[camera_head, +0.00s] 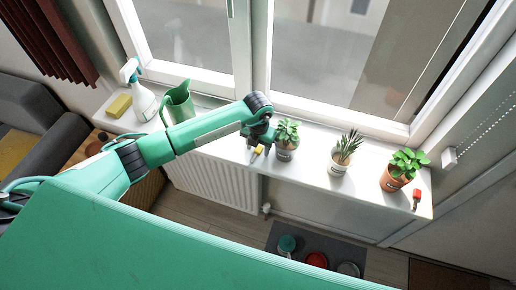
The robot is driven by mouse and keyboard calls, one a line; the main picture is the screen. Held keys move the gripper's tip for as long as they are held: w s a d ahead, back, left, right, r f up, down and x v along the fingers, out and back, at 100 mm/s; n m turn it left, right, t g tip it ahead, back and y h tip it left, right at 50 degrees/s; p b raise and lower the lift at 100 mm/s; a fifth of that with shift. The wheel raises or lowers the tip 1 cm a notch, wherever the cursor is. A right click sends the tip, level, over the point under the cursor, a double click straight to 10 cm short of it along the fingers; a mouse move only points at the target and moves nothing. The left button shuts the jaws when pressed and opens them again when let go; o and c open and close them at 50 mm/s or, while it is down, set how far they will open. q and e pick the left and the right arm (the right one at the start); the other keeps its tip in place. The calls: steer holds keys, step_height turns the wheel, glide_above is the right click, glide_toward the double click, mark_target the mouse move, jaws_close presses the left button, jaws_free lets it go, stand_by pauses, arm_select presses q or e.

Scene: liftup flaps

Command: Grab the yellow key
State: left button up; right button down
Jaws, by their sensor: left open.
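A small yellow object, which looks like the yellow key (258,149), is at the front edge of the white windowsill, left of the leftmost potted plant. My left gripper (262,138) is open just above and beside it, with its fingers pointing down. The gripper hides part of the sill there. I cannot tell whether the fingers touch the key. My right gripper is out of view.
Three potted plants (285,153), (338,170), (391,183) and a red key-like item (417,195) stand to the right. A green watering can (179,103), a spray bottle (143,104) and a yellow sponge (119,106) are left. A radiator (215,182) is below.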

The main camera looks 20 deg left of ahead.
arm_select(q)
steer(key=c, duration=1.1)
steer(key=shift+o, duration=0.2)
